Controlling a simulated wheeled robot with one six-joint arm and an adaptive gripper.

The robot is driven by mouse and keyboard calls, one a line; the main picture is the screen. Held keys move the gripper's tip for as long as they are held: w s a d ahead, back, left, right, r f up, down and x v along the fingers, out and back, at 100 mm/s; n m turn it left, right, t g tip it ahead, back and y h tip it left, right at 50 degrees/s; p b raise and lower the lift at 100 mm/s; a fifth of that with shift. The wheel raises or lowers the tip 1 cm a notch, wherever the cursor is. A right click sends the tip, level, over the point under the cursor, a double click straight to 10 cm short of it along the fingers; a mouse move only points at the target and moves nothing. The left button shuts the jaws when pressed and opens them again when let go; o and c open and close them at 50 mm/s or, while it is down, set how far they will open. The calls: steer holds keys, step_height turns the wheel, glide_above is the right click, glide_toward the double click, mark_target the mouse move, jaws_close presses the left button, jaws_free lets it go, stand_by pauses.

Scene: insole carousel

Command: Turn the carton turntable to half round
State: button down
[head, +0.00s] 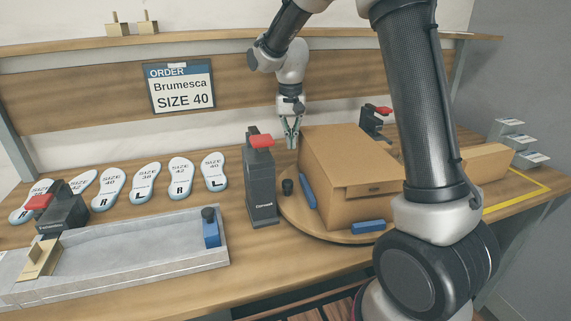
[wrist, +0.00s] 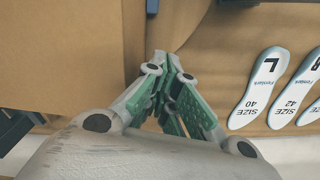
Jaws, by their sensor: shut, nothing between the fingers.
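The carton (head: 345,165) is a brown box standing on the round wooden turntable (head: 290,213). My gripper (head: 291,146) has green fingers pointing down, behind the carton's far left corner. It is shut and empty. In the wrist view the gripper (wrist: 170,110) is beside the carton's cardboard wall (wrist: 65,60); whether it touches is unclear. My arm hides the carton's right part and some of the turntable.
Insoles (head: 145,182) lie in a row at left, behind a grey metal tray (head: 130,265). A dark stand with a red top (head: 260,185) is close left of the turntable. Another red-topped device (head: 374,122) stands behind the carton. An order sign (head: 181,87) hangs at the back.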

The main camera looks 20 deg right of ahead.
mark_target(287, 181)
steer(key=s+a+r+g+y, duration=0.2)
steer(key=s+a+r+g, duration=0.1)
steer(key=s+g, duration=0.1)
steer(key=x, duration=0.9)
steer(key=shift+w+d, duration=0.1)
steer(key=shift+d, duration=0.05)
steer(key=shift+s+a+n+h, duration=0.25)
steer(key=shift+s+n, duration=0.3)
steer(key=shift+s, duration=0.15)
steer(key=shift+s+a+n+h, duration=0.15)
steer(key=shift+s+n+h, duration=0.05)
steer(key=shift+s+n, duration=0.45)
steer(key=shift+s+a+n+h, duration=0.25)
steer(key=shift+s+n, duration=0.25)
steer(key=shift+s, duration=0.2)
steer(key=v, duration=0.8)
